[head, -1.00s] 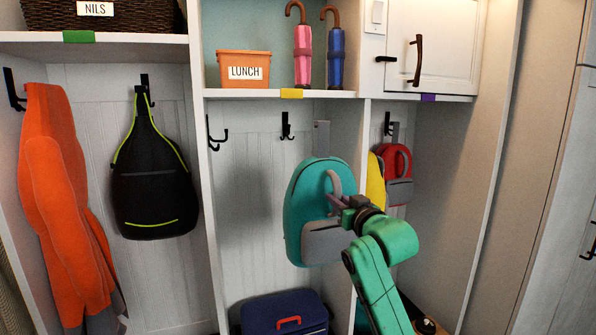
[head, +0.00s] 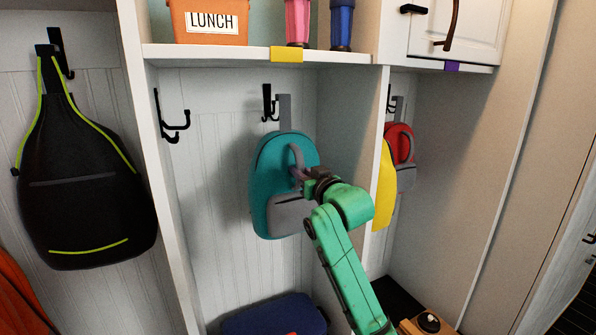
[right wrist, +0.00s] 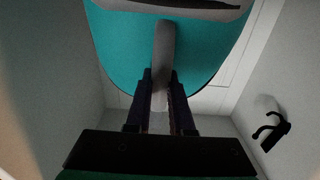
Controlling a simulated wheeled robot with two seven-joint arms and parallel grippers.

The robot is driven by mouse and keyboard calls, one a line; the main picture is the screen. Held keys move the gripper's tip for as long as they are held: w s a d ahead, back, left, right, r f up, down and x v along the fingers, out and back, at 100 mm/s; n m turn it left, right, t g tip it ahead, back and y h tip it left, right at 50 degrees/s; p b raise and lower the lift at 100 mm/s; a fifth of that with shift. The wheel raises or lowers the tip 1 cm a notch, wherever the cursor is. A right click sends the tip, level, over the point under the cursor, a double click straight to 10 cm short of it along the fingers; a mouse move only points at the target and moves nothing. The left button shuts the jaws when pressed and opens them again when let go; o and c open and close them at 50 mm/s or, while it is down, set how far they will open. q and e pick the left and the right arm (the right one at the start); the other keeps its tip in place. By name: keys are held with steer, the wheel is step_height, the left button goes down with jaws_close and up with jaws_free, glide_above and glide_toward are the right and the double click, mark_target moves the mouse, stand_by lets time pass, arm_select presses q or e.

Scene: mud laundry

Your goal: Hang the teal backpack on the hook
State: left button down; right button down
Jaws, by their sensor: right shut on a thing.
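The teal backpack (head: 268,165) hangs upright in the middle cubby, with a grey front pocket (head: 287,213) and a grey loop (head: 285,112) standing up from its top. My right gripper (head: 302,176) is shut on the backpack's grey front handle. In the right wrist view the handle (right wrist: 162,55) runs between the fingers (right wrist: 160,95), against the teal body. A black hook (head: 268,103) on the back wall is just left of the loop. I cannot tell whether the loop touches it. My left gripper is not in view.
A double hook (head: 173,118) is on the cubby's left side; a hook also shows in the right wrist view (right wrist: 270,130). A shelf (head: 220,53) is above, a blue case (head: 270,316) below. A black bag (head: 85,190) hangs left.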

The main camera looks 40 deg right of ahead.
mark_target(293, 164)
steer(key=shift+w+d+r, duration=0.1)
steer(key=shift+w+r, duration=0.2)
steer(key=shift+r, duration=0.1)
steer(key=p+x, duration=0.1)
steer(key=x, duration=0.3)
steer(key=shift+f, duration=0.1)
steer(key=shift+p+x, duration=0.8)
steer(key=shift+x, duration=0.3)
steer(key=shift+w+f, duration=0.1)
steer(key=shift+w, duration=0.1)
steer(key=shift+s, duration=0.1)
steer(key=shift+r+p, duration=0.25)
steer(key=shift+p, duration=0.05)
steer(key=shift+f, duration=0.1)
